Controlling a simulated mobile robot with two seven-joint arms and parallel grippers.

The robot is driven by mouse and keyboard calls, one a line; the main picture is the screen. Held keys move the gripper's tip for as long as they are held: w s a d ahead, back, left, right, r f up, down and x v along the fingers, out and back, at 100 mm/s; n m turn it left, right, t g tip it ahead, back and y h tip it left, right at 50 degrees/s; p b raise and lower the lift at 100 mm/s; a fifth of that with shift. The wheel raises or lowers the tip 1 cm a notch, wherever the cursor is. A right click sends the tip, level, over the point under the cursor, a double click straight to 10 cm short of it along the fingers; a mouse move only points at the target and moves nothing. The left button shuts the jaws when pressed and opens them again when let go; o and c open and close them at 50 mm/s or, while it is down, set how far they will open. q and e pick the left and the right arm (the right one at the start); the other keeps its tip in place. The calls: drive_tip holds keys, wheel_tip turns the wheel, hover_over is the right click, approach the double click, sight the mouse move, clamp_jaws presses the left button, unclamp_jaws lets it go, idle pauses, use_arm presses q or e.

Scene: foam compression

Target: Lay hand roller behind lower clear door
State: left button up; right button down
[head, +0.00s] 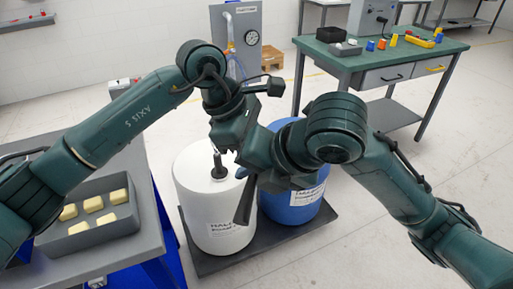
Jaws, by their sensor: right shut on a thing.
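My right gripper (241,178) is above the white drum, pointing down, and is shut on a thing. A dark tapered piece (245,203) shows at its tip in front of the drum. I cannot tell whether this is the hand roller, a finger or something else. My left arm comes in from the left and its wrist end (262,88) is behind and above the right one; the state of its jaws does not show clearly. No clear door can be made out in this view.
A white drum (198,195) and a blue drum (300,205) stand on a dark floor tray (262,246). A grey bin (120,232) with several yellow foam blocks sits on the left table. A green-topped workbench (385,57) is at the back right. Open floor (400,160) lies between.

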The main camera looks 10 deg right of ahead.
use_arm(q)
drive_tip(key=shift+d+r, duration=0.2)
drive_tip(key=shift+r, duration=0.1)
drive_tip(key=shift+c, duration=0.7)
use_arm(e)
drive_tip(key=c, duration=1.7)
unclamp_jaws()
drive_tip(key=shift+s+a+f, duration=0.15)
drive_tip(key=shift+s+a, duration=0.05)
drive_tip(key=shift+c, duration=0.2)
use_arm(q)
drive_tip(key=shift+a+f, duration=0.1)
drive_tip(key=shift+f, duration=0.05)
use_arm(e)
drive_tip(key=o, duration=0.5)
drive_tip(key=shift+w+d, duration=0.1)
drive_tip(key=shift+c, duration=0.2)
